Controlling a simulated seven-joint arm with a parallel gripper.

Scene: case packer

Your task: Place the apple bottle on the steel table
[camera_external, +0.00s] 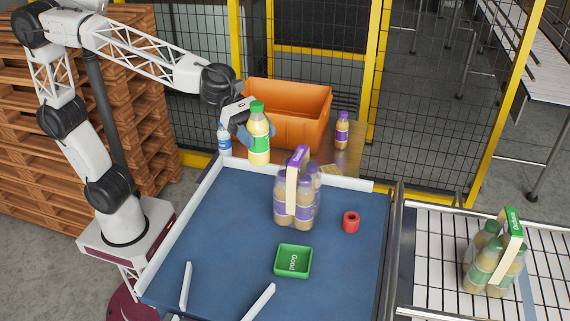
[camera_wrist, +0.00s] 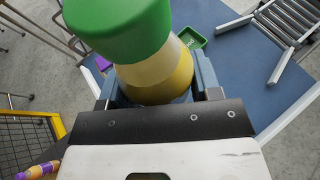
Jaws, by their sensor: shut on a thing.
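The apple bottle (camera_external: 259,146), with a green cap, green label and yellow juice, is held upright by my gripper (camera_external: 243,133). In the external view it shows over the back left edge of the blue surface (camera_external: 215,228); its height above that surface is hard to tell. In the wrist view the bottle (camera_wrist: 160,74) fills the upper middle, with the gripper fingers (camera_wrist: 155,92) on both sides of it.
An orange crate (camera_external: 290,128) stands behind. A purple-capped bottle (camera_external: 342,131) and a water bottle (camera_external: 224,140) are nearby. A purple bottle pack (camera_external: 283,212), green tray (camera_external: 293,261) and red ring (camera_external: 351,222) are on the blue surface. Another pack (camera_external: 482,260) sits on the conveyor.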

